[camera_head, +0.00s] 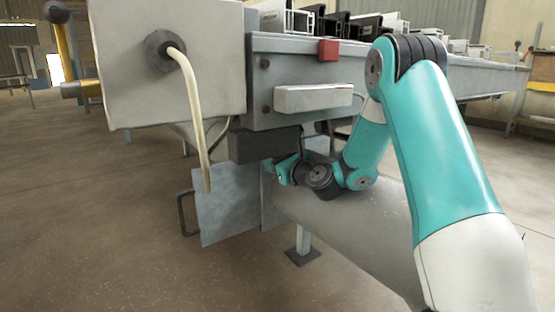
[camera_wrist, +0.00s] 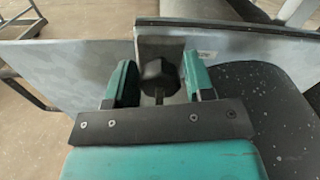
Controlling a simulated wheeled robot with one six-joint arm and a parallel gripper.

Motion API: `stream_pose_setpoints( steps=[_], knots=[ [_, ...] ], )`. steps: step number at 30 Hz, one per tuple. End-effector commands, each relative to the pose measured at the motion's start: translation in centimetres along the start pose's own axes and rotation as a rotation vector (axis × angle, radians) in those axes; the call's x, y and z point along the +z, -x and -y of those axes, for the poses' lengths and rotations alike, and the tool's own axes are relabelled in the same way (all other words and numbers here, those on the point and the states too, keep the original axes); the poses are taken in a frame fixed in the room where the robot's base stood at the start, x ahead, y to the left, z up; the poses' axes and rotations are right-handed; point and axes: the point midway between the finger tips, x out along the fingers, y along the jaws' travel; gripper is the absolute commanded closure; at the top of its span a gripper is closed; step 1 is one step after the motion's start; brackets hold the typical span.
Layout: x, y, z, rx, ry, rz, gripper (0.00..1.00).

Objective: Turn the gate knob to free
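The gate knob (camera_wrist: 158,76) is a dark, faceted knob on a short stem, in front of a pale metal plate in the wrist view. My gripper (camera_wrist: 159,62) has its two teal fingers on either side of the knob. The fingers are apart, with a small gap visible on the right side, and I see no firm grip. In the head view my gripper (camera_head: 283,170) is low, under the dark box, beside the grey metal gate panel (camera_head: 226,205). The knob is hidden there. The panel also shows in the wrist view (camera_wrist: 75,72).
A black handle (camera_head: 186,213) juts from the panel's left edge. Above hang a dark box (camera_head: 262,145) and a large grey cabinet (camera_head: 168,90) with a pale hose (camera_head: 195,120). A wide grey tube (camera_head: 345,225) lies below my arm. The floor at left is clear.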

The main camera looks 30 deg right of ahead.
Motion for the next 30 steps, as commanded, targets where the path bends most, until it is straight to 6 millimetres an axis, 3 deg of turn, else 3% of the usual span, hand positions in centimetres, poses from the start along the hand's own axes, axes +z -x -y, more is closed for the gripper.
stream_pose_setpoints(
  steps=[1, 4, 30],
  knots=[
    [0.00, 0.01, 0.00, 0.000, 0.000, 0.000, 0.63],
    [0.01, 0.02, 0.01, 0.000, 0.000, 0.000, 0.86],
    [0.03, 0.04, 0.05, -0.001, 0.002, 0.000, 0.86]
  ],
)
